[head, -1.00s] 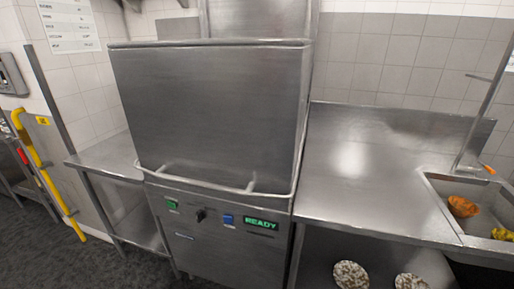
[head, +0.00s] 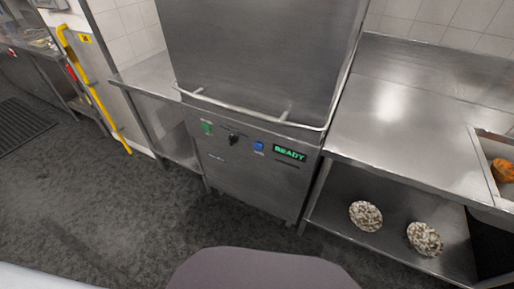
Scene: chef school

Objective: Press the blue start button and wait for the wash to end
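The dishwasher (head: 262,60) is a steel hood machine in the upper middle of the head view. Its hood appears down, with a bar handle (head: 250,113) along its lower front. On the front panel are a green button (head: 207,128) at left, a black knob (head: 234,139), a blue button (head: 259,146) and a display (head: 290,153) that reads READY in green. Nothing touches the panel. Neither of my grippers shows in the view.
A steel counter (head: 425,125) adjoins at right, with a sink (head: 486,158) at its end. Two speckled round items (head: 366,215) (head: 424,238) lie on its lower shelf. A steel side table (head: 147,78) stands at left. A yellow rail (head: 90,85) is farther left. The dark floor in front is clear.

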